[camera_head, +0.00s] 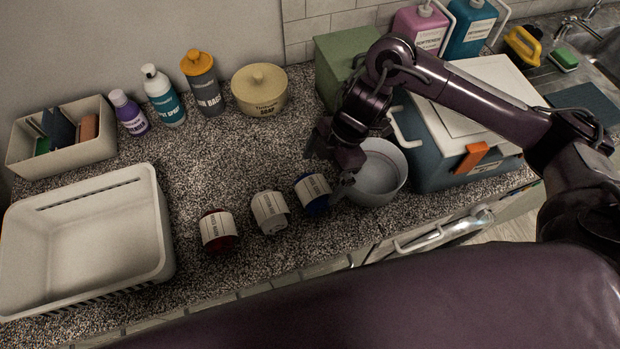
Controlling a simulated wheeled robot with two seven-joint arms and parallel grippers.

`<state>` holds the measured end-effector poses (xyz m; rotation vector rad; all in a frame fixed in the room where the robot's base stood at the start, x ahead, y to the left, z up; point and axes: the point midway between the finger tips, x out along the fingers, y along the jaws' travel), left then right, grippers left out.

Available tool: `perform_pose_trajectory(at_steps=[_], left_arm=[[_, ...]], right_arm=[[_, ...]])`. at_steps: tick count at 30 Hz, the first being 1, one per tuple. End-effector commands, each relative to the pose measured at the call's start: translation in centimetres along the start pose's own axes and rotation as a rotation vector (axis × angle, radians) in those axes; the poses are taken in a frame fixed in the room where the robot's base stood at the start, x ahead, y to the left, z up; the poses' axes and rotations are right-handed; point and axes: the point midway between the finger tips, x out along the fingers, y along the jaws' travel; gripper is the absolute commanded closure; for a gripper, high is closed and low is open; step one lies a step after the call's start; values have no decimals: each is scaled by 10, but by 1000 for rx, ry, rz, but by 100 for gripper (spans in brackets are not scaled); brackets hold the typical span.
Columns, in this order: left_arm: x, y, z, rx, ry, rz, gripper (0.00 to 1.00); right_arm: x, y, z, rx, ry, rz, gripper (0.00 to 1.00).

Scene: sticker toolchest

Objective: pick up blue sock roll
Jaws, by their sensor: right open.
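The blue sock roll (313,191) lies on the speckled counter with a white label band around it. It is the rightmost of three rolls in a row. My right gripper (322,172) is open and comes down from the upper right, just above and to the right of the blue roll. The arm and fingers are dark, so the exact gap to the roll is hard to tell. No roll is seen between the fingers. My left gripper is not in view.
A white roll (270,212) and a red roll (218,230) lie to the left. A grey bowl (381,177) stands close on the right, beside a blue cooler box (455,165). A white bin (150,235) is at left. Bottles and a soap tub (259,90) line the wall.

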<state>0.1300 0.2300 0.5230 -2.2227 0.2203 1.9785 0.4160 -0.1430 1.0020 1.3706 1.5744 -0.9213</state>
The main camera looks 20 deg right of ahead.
Motion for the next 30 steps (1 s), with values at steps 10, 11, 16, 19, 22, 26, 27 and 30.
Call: perform_pose_trajectory(at_steps=[10,11,16,19,22,26,27,30], left_arm=[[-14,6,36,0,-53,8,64],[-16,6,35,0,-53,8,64],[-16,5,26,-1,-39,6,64],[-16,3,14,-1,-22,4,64],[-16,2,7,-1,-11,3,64],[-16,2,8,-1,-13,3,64],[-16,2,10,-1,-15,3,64],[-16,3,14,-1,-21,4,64]], right_arm=[[42,-2,-1,3,1,-5,0],[47,-1,-1,3,1,-4,0],[66,0,0,1,1,-1,0],[68,0,0,0,0,2,0],[68,0,0,-1,0,2,0],[68,0,0,-1,0,2,12],[68,0,0,-1,0,1,17],[68,0,0,-1,0,2,30]])
